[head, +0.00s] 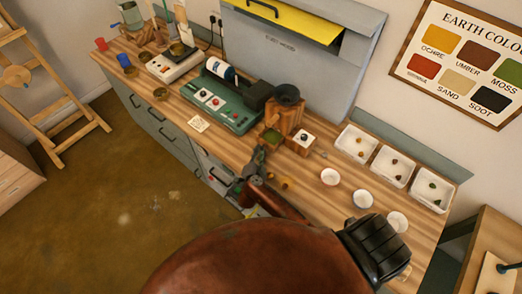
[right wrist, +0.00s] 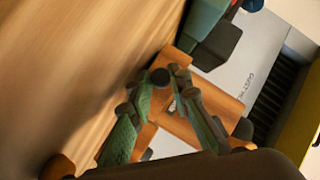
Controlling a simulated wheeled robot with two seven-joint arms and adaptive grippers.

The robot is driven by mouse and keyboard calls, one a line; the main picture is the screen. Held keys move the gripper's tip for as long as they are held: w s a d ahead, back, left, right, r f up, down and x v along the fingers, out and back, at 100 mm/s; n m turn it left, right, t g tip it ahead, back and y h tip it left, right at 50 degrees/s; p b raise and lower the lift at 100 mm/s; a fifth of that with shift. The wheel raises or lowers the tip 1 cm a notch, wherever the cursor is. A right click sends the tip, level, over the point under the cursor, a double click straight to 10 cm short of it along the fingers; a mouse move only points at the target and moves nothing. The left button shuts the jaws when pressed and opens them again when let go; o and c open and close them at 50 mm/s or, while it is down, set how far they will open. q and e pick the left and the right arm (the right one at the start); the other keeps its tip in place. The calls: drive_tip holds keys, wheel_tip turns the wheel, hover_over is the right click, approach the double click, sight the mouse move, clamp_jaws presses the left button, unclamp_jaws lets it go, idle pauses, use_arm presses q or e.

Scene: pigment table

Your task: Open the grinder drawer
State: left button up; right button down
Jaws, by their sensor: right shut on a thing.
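The grinder (head: 288,117) is a wooden block with a dark round hopper on top, standing near the middle of the bench. It also shows in the right wrist view (right wrist: 205,118), partly covered by the fingers. My right gripper (head: 266,146) is at the grinder's front, low over the bench. In the right wrist view its green-padded fingers (right wrist: 165,95) are closed in at the wooden front, by a small dark round end. The drawer and its knob are mostly hidden by the fingers, and I cannot tell how far out it is. My left gripper is not in view.
White bowls (head: 330,177) and white trays (head: 356,143) are to the right. A paper card (head: 199,123) lies near the front edge.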

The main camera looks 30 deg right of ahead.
drive_tip(key=c, duration=2.1)
unclamp_jaws()
drive_tip(key=v, duration=1.2)
drive_tip(key=shift+s+d, duration=0.1)
drive_tip(key=shift+d, duration=0.05)
drive_tip(key=shift+f, duration=0.1)
